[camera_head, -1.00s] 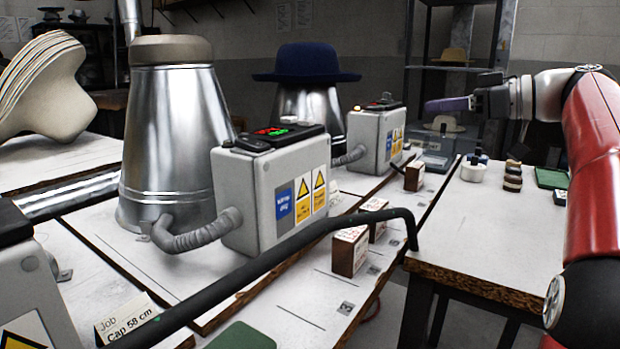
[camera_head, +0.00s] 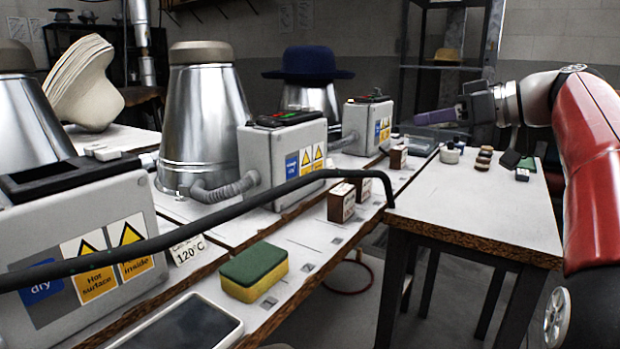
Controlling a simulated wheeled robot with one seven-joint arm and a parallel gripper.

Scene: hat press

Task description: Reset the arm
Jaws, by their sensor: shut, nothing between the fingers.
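My red arm (camera_head: 592,150) comes in from the right edge and is bent at the elbow. My gripper (camera_head: 418,119) points left above the far end of the right-hand table. Its purple-grey fingers are together with nothing between them. It hangs in the air, apart from the things on the table below.
A black rail (camera_head: 230,215) crosses in front of the long bench. Metal hat formers (camera_head: 205,130) and grey control boxes (camera_head: 283,158) stand behind it; a blue hat (camera_head: 308,64) tops one. A sponge (camera_head: 254,271) lies near. The right table's front (camera_head: 460,215) is clear.

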